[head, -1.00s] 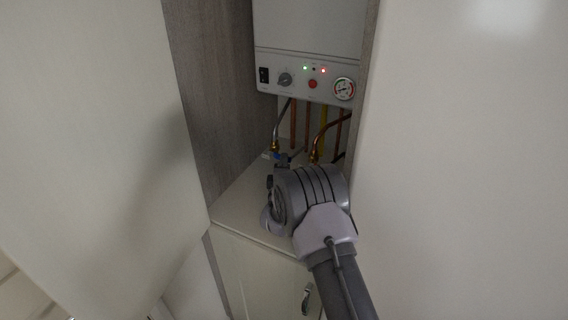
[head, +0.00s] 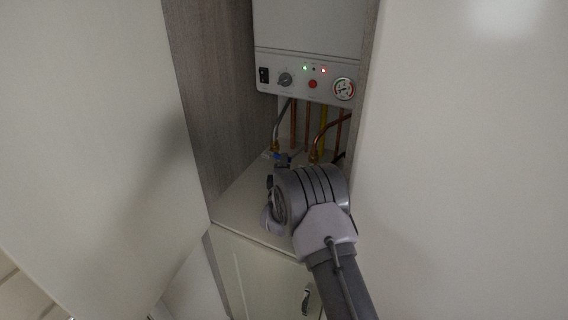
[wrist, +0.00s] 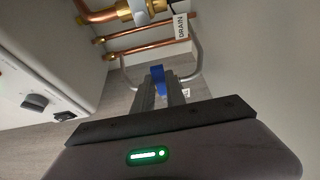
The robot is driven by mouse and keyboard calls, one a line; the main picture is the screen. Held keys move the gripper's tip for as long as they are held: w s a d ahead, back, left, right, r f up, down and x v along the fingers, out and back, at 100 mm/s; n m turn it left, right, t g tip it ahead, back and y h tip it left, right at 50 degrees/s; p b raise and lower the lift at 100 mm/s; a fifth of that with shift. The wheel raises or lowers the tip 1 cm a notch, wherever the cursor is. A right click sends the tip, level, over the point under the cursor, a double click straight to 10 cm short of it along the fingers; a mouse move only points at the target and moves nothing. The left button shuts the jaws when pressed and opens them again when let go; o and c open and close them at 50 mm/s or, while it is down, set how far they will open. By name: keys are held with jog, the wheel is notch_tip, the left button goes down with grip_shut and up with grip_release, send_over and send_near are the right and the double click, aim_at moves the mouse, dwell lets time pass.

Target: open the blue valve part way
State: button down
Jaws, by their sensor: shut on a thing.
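The blue valve handle (wrist: 157,73) shows in the wrist view between the tips of my gripper (wrist: 160,88). The two grey fingers are shut on it. In the head view a small blue spot of the valve (head: 277,157) shows just beyond my wrist, low under the boiler. My gripper's fingers are mostly hidden there behind my own wrist joint. The handle's exact angle is hard to tell, as the fingers cover much of it.
A white boiler (head: 308,60) with a knob, lights and a gauge (head: 343,89) hangs above. Copper pipes (wrist: 150,37) and a "DRAIN" tag (wrist: 181,26) are close to the fingers. A wood-grain wall (head: 215,85) stands left and a large pale panel (head: 465,170) right.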

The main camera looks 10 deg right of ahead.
jog(key=shift+w+a+r+n+g+h+p, duration=0.2)
jog(key=shift+r+n+g+p, duration=0.3)
jog(key=shift+r+n+p, duration=0.75)
jog(key=shift+w+a+r+n+g+h+p, duration=0.2)
jog(key=shift+n+g+p, duration=0.45)
jog(key=shift+p, duration=1.35)
jog(key=shift+w+a+r+n+g+p, duration=0.1)
jog(key=shift+a+r+n+g+p, duration=0.2)
jog(key=shift+r+n+p, duration=1)
jog(key=shift+f+p, duration=0.4)
jog(key=shift+f, duration=0.15)
jog(key=c, duration=1.4)
grip_release()
jog(key=shift+o, duration=0.2)
